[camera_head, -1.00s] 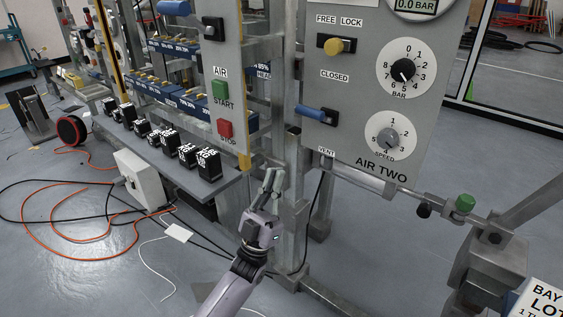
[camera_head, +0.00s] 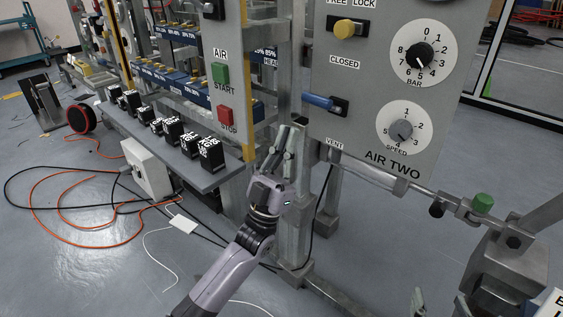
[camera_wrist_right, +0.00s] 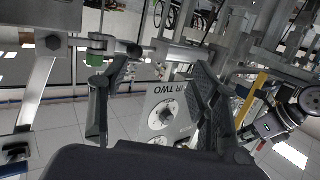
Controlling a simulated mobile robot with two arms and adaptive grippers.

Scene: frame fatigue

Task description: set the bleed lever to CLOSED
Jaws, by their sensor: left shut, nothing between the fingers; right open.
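The bleed lever (camera_head: 318,101) is a blue handle on the grey AIR TWO panel (camera_head: 385,100). It lies roughly level, pointing left from its black mount, between the CLOSED label (camera_head: 344,63) above and the VENT label (camera_head: 334,143) below. My left gripper (camera_head: 287,130) is shut and empty, below and left of the lever, apart from it. My right gripper shows only as tips at the bottom right of the head view (camera_head: 438,301). In the right wrist view it is open (camera_wrist_right: 160,72), with the AIR TWO panel, upside down, beyond its fingers. The lever is not clear there.
A yellow FREE/LOCK knob (camera_head: 345,29) and BAR dial (camera_head: 419,57) sit above; a SPEED dial (camera_head: 401,129) sits lower right. The AIR start/stop panel (camera_head: 224,60) stands left. A rail with a green knob (camera_head: 482,203) runs below. Metal posts (camera_head: 297,200) stand by my left arm.

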